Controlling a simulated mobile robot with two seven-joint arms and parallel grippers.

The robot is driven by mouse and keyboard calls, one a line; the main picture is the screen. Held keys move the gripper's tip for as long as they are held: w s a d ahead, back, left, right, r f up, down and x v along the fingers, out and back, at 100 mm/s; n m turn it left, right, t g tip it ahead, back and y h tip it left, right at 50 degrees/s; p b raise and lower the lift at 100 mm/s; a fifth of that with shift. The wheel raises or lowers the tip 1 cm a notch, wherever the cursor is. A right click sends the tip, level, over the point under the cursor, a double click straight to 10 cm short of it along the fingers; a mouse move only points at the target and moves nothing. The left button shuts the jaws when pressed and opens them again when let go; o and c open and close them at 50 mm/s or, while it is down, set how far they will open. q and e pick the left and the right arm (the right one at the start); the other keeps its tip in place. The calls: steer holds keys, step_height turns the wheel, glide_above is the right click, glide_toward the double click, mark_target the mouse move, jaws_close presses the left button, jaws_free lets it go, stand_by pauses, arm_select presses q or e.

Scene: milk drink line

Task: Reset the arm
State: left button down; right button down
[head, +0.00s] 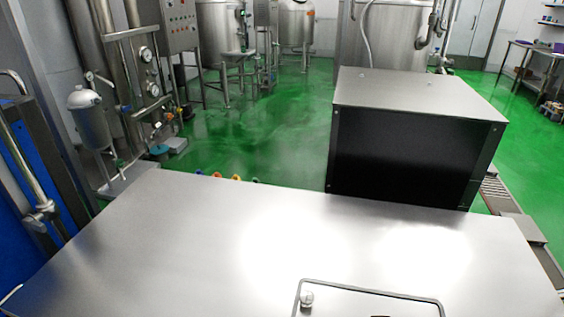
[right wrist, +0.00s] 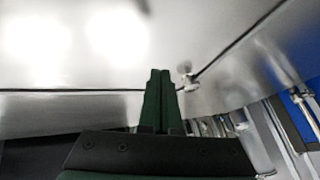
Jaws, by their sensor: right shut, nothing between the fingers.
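My right gripper (right wrist: 158,75) shows in the right wrist view. Its two dark green fingers are together, with nothing visible between them. A shiny metal surface with a dark seam fills much of that view behind the fingers. A small knob-like fitting (right wrist: 190,82) sits by the seam, just right of the fingertips in the picture. I cannot tell the gap between gripper and surface. Neither arm shows in the head view, and my left gripper is in no view.
A broad steel surface (head: 160,235) fills the near part of the head view, with a lid outline and knob (head: 307,298) at its front edge. A dark-fronted box (head: 400,155) stands at its far right. Tanks stand beyond on open green floor (head: 270,130).

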steer(key=shift+n+t+h, duration=0.3)
steer(key=shift+t+h, duration=0.3)
steer(key=s+f, duration=0.1)
steer(key=s, duration=0.2)
steer(key=s+f, duration=0.1)
steer(key=s, duration=0.2)
steer(key=s+f, duration=0.1)
steer(key=s, duration=0.2)
steer(key=shift+a, duration=0.2)
steer(key=shift+n+t, duration=0.5)
steer(key=shift+t, duration=0.4)
steer(key=s, duration=0.2)
steer(key=s+a+r, duration=0.1)
steer(key=s, duration=0.1)
steer(key=s+a, duration=0.1)
steer(key=s, duration=0.2)
steer(key=shift+r, duration=0.25)
steer(key=shift+s+a+r, duration=0.2)
steer(key=shift+s, duration=0.05)
steer(key=shift+s+d, duration=0.1)
steer(key=shift+d, duration=0.05)
